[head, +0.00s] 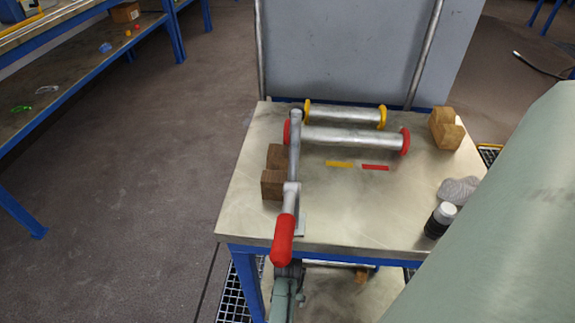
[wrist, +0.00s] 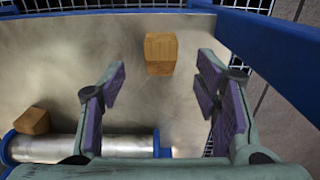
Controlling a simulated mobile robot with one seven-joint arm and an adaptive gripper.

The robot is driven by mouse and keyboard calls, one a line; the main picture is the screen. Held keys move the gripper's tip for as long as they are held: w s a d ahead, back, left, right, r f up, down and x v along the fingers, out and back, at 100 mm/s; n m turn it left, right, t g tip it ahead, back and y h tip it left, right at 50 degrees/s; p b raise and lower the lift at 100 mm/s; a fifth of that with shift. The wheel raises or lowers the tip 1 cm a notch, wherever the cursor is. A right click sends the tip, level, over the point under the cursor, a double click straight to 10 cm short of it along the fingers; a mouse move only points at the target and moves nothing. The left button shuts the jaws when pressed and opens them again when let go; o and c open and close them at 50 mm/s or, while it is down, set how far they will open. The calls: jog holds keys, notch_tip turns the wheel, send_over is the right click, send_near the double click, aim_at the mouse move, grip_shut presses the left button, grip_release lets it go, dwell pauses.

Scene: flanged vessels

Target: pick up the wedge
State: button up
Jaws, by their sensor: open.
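A small brown wooden block (wrist: 160,55), which looks like the wedge, lies on a metal shelf in the wrist view. It is just ahead of my gripper (wrist: 160,83), roughly centred between the fingertips. My gripper is open and empty, its purple-padded fingers apart on either side. I cannot tell the height gap to the block. A second wooden block (wrist: 32,121) sits at the lower left beside a metal pipe piece. In the head view a wooden block (head: 361,276) shows on the lower shelf under the table. My gripper's fingers are hidden there.
The blue-flanged pipe (wrist: 85,147) lies close by my left finger. A blue frame rail (wrist: 275,55) runs along the right. The tabletop (head: 350,210) holds red- and yellow-flanged pipes, wooden blocks, a bottle (head: 440,219) and a red-handled lever (head: 283,238) over its front edge.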

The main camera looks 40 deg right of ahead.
jog(key=shift+w+d+f, duration=0.1)
jog(key=shift+w+f, duration=0.05)
jog(key=shift+f, duration=1.6)
jog(key=shift+w+d+f, duration=0.1)
jog(key=shift+f, duration=1.65)
jog(key=shift+c, duration=0.4)
jog(key=c, duration=1.2)
jog(key=shift+o, duration=0.2)
jog(key=shift+r, duration=0.1)
